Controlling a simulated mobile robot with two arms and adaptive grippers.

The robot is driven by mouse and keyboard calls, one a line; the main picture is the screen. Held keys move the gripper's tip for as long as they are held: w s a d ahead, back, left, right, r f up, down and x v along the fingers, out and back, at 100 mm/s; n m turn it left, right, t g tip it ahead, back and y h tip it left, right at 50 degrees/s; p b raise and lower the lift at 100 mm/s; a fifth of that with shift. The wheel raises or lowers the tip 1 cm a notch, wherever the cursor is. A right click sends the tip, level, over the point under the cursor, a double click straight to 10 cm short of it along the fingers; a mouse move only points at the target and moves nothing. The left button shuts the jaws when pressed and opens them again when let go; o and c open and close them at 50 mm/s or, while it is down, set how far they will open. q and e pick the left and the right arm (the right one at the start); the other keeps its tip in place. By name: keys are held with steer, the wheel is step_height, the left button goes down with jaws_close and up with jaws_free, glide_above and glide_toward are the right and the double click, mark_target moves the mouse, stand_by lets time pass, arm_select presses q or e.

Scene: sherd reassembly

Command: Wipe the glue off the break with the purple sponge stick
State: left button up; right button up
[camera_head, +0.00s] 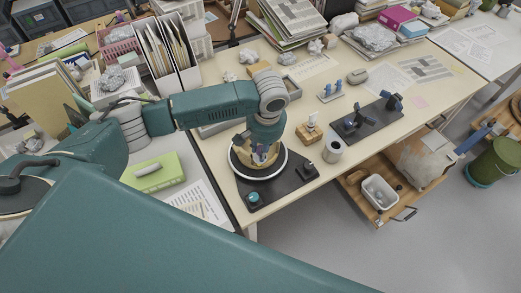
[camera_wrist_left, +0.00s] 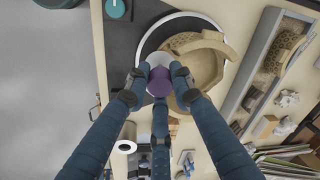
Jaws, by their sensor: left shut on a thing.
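My left gripper (camera_head: 262,158) reaches down over the turntable (camera_head: 238,171). In the left wrist view its fingers (camera_wrist_left: 160,82) are closed around the purple sponge stick (camera_wrist_left: 159,84), which has a pale, rounded end beside the purple part. The tan pot (camera_wrist_left: 207,68) stands on the white-rimmed turntable, with an open, uneven edge and a curved tan piece along its upper side. The stick is beside the pot's left edge; I cannot tell whether it touches. In the head view the gripper mostly hides pot and stick. Glue cannot be made out. My right gripper is out of view.
A dark mat (camera_head: 284,190) lies under the turntable, with a teal-topped item (camera_head: 253,199) on its front corner. A white roll (camera_head: 332,151) and a wooden block (camera_head: 309,133) stand to the right. A tray with a textured sherd (camera_wrist_left: 279,52) is beside the pot.

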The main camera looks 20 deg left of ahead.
arm_select(q)
steer(key=shift+w+d+f+b, duration=0.3)
steer(key=shift+d+b, duration=0.15)
steer(key=shift+b, duration=0.2)
steer(key=shift+w+d+r, duration=0.6)
steer(key=shift+w+d, duration=0.85)
steer(key=shift+w, duration=0.65)
step_height(320, 180, up, 8)
steer(key=s+d+p, duration=0.1)
steer(key=p, duration=0.6)
steer(key=shift+d+r, duration=0.15)
steer(key=shift+d, duration=0.05)
steer(key=shift+s, duration=0.15)
